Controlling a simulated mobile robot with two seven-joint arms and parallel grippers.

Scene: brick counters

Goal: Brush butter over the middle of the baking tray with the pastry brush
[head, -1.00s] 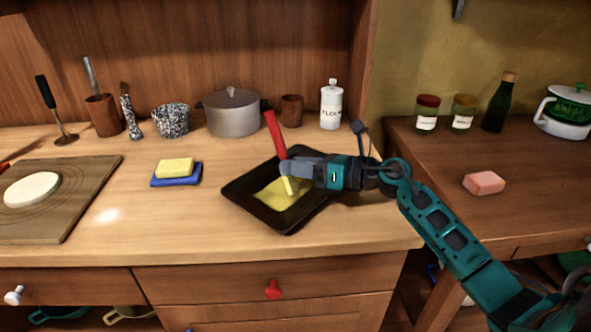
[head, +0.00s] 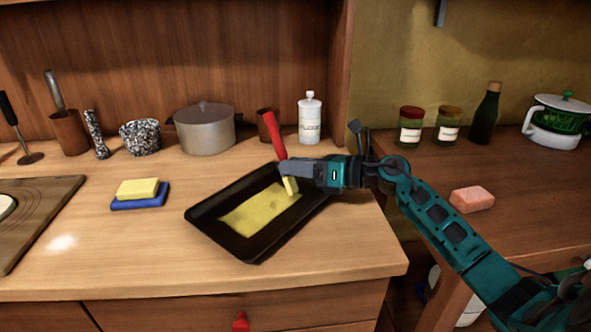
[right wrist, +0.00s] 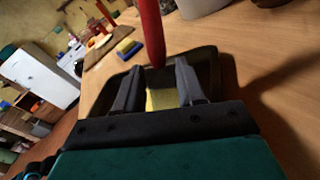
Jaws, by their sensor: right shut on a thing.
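The black baking tray (head: 217,246) lies on the wooden counter, with a yellow buttered patch (head: 250,218) over its middle. My right gripper (head: 287,170) is over the tray's right part, shut on the pastry brush (head: 278,135). The brush has a red handle pointing up and pale yellow bristles (head: 291,186) pointing down at the right end of the patch. Whether the bristles touch the tray I cannot tell. In the right wrist view the red handle (right wrist: 151,35) rises beyond my fingers. A block of butter (head: 138,188) sits on a blue dish (head: 153,202) left of the tray. My left gripper is not in view.
A grey pot (head: 205,130), a speckled bowl (head: 140,137), a brown cup (head: 264,127) and a white flour bottle (head: 309,122) stand behind the tray. A board (head: 42,205) lies at the left. A pink block (head: 472,200) lies on the right counter. The counter in front is clear.

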